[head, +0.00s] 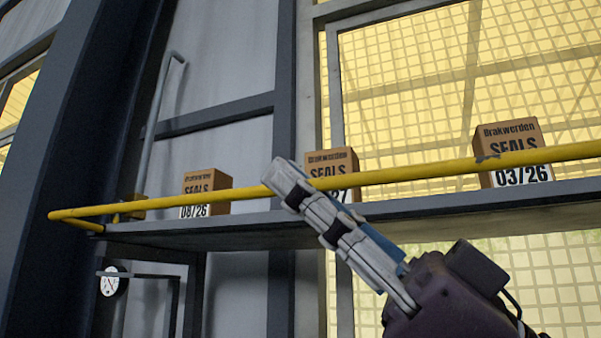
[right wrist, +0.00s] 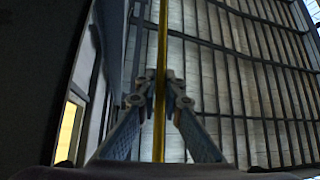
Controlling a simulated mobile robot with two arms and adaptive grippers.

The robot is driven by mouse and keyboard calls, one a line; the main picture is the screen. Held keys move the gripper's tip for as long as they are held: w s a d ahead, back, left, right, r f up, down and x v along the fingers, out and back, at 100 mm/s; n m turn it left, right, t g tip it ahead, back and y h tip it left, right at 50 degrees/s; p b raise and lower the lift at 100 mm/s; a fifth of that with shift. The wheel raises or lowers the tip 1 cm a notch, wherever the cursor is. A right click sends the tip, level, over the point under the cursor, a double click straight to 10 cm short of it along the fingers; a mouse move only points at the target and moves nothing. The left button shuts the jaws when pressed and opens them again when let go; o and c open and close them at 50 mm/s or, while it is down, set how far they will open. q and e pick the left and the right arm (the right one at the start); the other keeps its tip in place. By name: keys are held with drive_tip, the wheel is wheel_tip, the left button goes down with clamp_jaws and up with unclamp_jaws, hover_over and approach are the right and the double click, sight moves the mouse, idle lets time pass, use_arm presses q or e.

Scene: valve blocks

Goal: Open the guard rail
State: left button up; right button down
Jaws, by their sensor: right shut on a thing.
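The yellow guard rail (head: 420,172) runs across the front of a high shelf in the head view, from the right edge to a bent end at the far left. My right gripper (head: 283,184) reaches up from the lower right and is shut on the rail, left of its middle. In the right wrist view the rail (right wrist: 161,50) passes between the two fingers of the gripper (right wrist: 163,82), one on each side. The fingers hide a short piece of the rail in the head view. My left gripper is not in view.
Cardboard boxes marked SEALS stand on the shelf (head: 460,205) behind the rail: one at left (head: 205,185), one in the middle (head: 332,163), one at right (head: 510,145). A dark column (head: 70,120) rises at left.

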drive_tip(key=shift+f, duration=0.2)
drive_tip(key=shift+f+p, duration=0.3)
drive_tip(key=shift+p, duration=0.3)
drive_tip(key=w+d+f+n+g+h+p, duration=0.1)
drive_tip(key=w+f+n+g+h+p, duration=0.2)
drive_tip(key=n+g, duration=0.7)
wheel_tip(320, 180, down, 3)
drive_tip(key=n+h+p, duration=0.2)
drive_tip(key=n+p, duration=0.1)
drive_tip(key=p, duration=0.1)
drive_tip(key=shift+n, duration=0.4)
drive_tip(key=shift+w, duration=0.1)
